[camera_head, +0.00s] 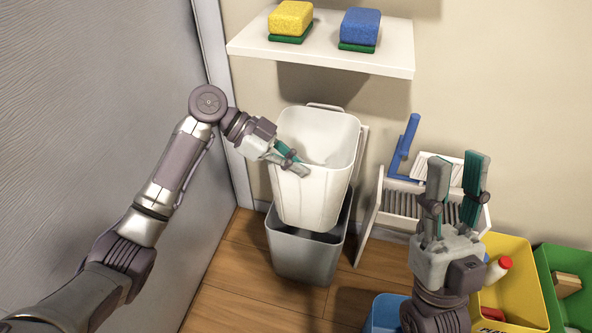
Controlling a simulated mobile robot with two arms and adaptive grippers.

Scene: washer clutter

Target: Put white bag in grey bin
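The white bag (305,199) looks like a stiff, open-topped, bin-shaped liner with a handle at its back rim. It is upright, slightly tilted, with its lower end at the mouth of the grey bin (304,259). The grey bin stands on the floor; the bag covers much of its opening, so how deep the bag sits is hard to tell. My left gripper (295,163) is at the bag's front-left rim, its fingers closed on the wall. My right gripper (456,170) is open, empty and pointing up, well right of the bag.
A white shelf (320,48) with yellow (290,18) and blue (360,27) sponges is above. A white rack (372,215) and blue-handled brush (404,150) stand right of the bins. Yellow (520,285), green (570,262) and blue (385,313) bins are lower right. A grey panel (90,120) is left.

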